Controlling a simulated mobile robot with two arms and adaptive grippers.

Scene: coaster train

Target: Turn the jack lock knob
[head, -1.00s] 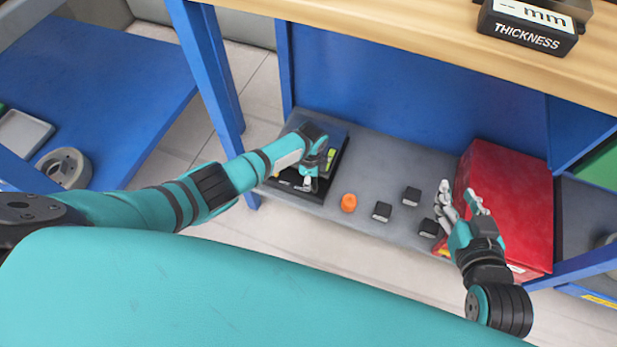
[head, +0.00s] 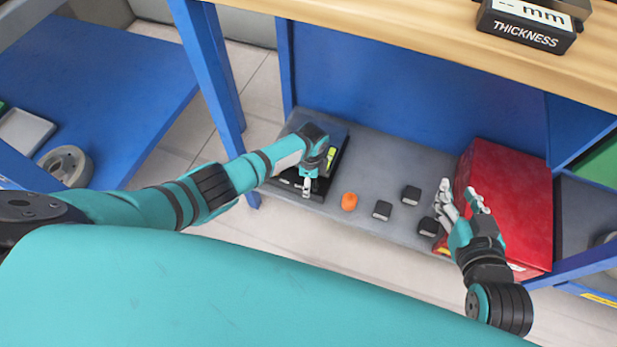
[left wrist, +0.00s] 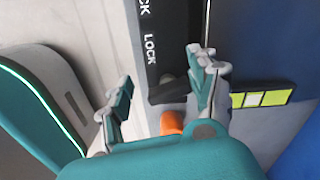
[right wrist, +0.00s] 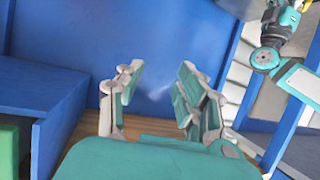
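The jack (head: 341,157) is a dark, flat unit at the left end of the low grey shelf, with a yellow-green strip on it. In the left wrist view its black panel (left wrist: 150,22) carries LOCK lettering. A dark, knob-like part (left wrist: 168,91) sticks out beside the lettering. My left gripper (head: 307,184) is over the jack's front edge. In the left wrist view the left gripper (left wrist: 160,95) is open, with the knob-like part between its fingers; I cannot tell whether they touch it. My right gripper (head: 462,202) is open and empty near the red box; it also shows in its wrist view (right wrist: 158,85).
An orange object (head: 349,201) and several small black blocks (head: 382,211) lie on the grey shelf (head: 375,160). A red box (head: 510,195) stands at its right. A wooden tabletop (head: 400,30) overhangs behind, with a blue leg (head: 210,75) left of the jack.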

